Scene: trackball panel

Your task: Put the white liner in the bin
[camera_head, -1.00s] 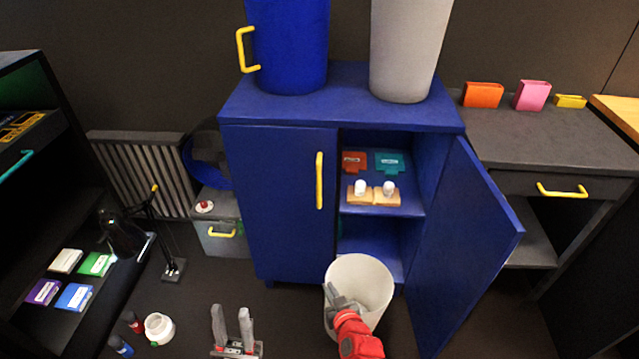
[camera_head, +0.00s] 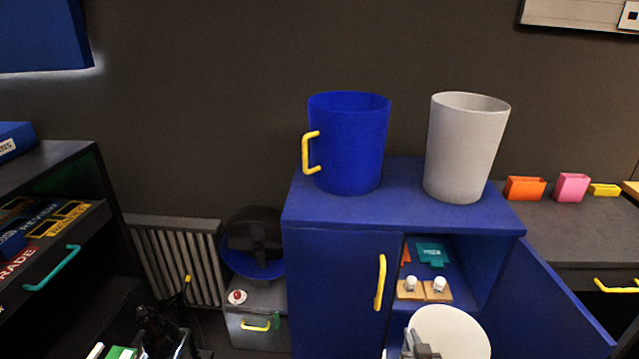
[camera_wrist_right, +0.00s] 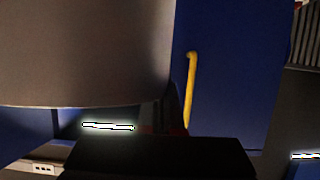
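The white liner (camera_head: 452,332) is a cream, open-topped cup low in the head view, in front of the open cabinet. My right gripper (camera_head: 418,346) is shut on its left rim. In the right wrist view the liner (camera_wrist_right: 85,50) fills the upper left as a large pale wall; the fingertips there are dark and hard to make out. A blue bin (camera_head: 347,150) with a yellow handle (camera_head: 306,153) stands upright on top of the cabinet, its mouth up. A similar grey bin (camera_head: 462,150) stands to its right. My left gripper is out of view.
The blue cabinet (camera_head: 335,290) has its right door (camera_head: 560,305) swung open. Its shelf holds two white knobs on wooden blocks (camera_head: 424,290). Orange, pink and yellow boxes stand on a desk (camera_head: 580,225) at right. A dark shelf unit (camera_head: 60,165) stands at left.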

